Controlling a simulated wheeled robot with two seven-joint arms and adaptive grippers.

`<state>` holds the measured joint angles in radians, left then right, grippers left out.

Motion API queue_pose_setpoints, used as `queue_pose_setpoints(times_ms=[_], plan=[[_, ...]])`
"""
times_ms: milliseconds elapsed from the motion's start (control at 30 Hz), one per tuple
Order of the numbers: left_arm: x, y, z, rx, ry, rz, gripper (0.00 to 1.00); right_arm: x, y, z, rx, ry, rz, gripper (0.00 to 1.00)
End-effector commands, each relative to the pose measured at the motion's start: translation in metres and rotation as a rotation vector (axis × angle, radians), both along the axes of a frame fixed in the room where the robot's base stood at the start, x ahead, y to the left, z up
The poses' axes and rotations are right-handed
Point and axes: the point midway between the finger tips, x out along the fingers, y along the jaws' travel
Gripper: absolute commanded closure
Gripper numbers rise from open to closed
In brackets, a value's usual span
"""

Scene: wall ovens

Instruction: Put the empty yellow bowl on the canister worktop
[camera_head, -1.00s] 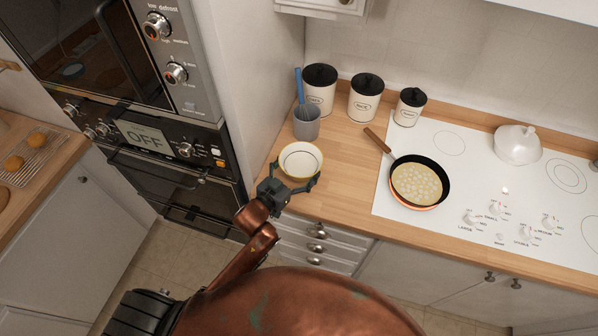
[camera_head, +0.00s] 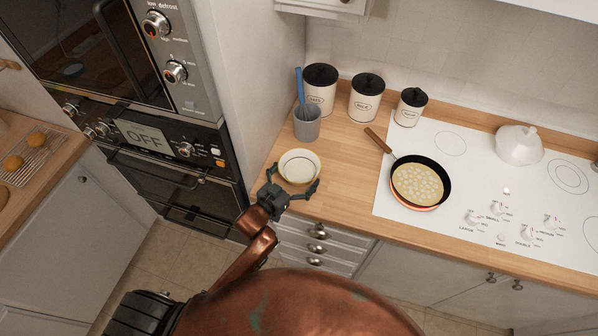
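The empty yellow bowl (camera_head: 299,166) is pale, with a light inside and a dark rim line. It is upright over the near left part of the canister worktop (camera_head: 343,178), close to its front edge. My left gripper (camera_head: 293,177) reaches in from the front, its fingers spread wide on either side of the bowl and apparently holding it. Any gap between the bowl's underside and the wood is hidden. My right gripper is not in view.
A grey utensil pot (camera_head: 307,124) stands behind the bowl. Three lidded canisters (camera_head: 366,100) line the wall. A frying pan (camera_head: 419,183) sits on the white hob (camera_head: 462,150), its handle over the wood. The oven column (camera_head: 165,150) is at left. Bare wood lies right of the bowl.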

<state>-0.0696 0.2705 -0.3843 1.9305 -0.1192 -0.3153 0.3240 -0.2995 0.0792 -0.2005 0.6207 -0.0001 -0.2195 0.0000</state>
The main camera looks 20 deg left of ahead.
Motion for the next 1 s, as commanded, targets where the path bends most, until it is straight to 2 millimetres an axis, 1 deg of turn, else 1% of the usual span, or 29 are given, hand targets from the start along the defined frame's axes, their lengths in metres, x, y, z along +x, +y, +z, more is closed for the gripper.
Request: queue_pose_setpoints(times_ms=[267,367,467,800,900,1000], plan=[[0.000,0.000,0.001,0.001,-0.001,0.000,0.00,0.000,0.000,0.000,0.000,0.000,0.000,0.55],[-0.001,0.000,0.005,0.000,-0.002,-0.001,0.00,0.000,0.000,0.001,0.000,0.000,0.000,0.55],[-0.013,0.005,0.005,0.001,0.001,0.000,0.00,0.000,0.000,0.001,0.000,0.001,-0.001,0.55],[-0.079,0.027,0.014,0.001,0.002,0.001,0.00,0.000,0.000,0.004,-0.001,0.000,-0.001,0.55],[-0.094,0.033,0.017,0.002,0.002,0.001,0.00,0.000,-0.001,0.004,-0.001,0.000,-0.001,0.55],[-0.104,0.036,0.018,0.000,0.000,0.001,0.00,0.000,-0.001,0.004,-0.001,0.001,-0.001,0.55]])
